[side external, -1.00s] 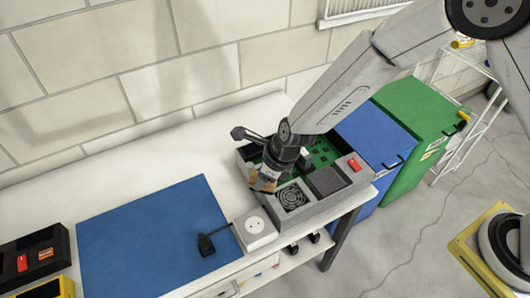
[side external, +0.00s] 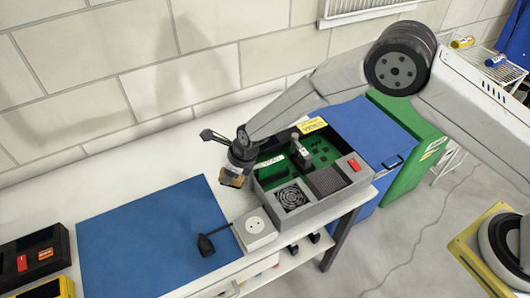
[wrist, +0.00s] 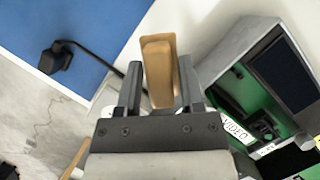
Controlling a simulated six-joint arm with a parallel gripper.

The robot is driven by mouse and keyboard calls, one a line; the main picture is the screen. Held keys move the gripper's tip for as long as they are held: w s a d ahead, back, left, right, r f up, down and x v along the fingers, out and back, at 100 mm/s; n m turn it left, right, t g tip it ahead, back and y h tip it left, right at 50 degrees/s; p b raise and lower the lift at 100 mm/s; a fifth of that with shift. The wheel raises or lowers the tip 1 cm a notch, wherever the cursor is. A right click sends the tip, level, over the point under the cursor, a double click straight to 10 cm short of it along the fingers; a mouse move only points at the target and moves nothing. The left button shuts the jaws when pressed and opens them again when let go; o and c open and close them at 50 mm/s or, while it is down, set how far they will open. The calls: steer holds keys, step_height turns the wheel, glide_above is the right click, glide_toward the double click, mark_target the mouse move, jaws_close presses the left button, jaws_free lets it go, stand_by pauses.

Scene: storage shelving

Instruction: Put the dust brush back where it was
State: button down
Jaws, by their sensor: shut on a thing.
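The dust brush (wrist: 158,62) shows in the wrist view as a tan wooden block between my gripper's (wrist: 161,88) two dark fingers. My gripper is shut on it. In the side view, the brush (side external: 232,180) is a small brown piece under my gripper (side external: 238,167). It is held just left of the open grey computer case (side external: 262,190), over the white table. The bristles cannot be made out. Whether the brush touches the table is unclear.
A blue mat (side external: 150,240) lies on the white table (side external: 70,195) to the left. The case holds a green board (side external: 322,158) and a fan (side external: 291,197). Bare table lies behind the mat.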

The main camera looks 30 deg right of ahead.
steer(key=shift+w+a+f, duration=0.25)
steer(key=shift+w+f, duration=0.25)
steer(key=shift+f, duration=0.15)
steer(key=shift+w+a+f, duration=0.2)
steer(key=shift+w+f, duration=0.25)
steer(key=shift+f, duration=0.15)
steer(key=shift+w+f, duration=0.15)
steer(key=shift+f, duration=0.1)
steer(key=shift+a+f, duration=0.1)
steer(key=shift+f, duration=1.4)
steer(key=shift+f, duration=0.1)
steer(key=shift+c, duration=1.1)
jaws_free()
steer(key=shift+v, duration=6.1)
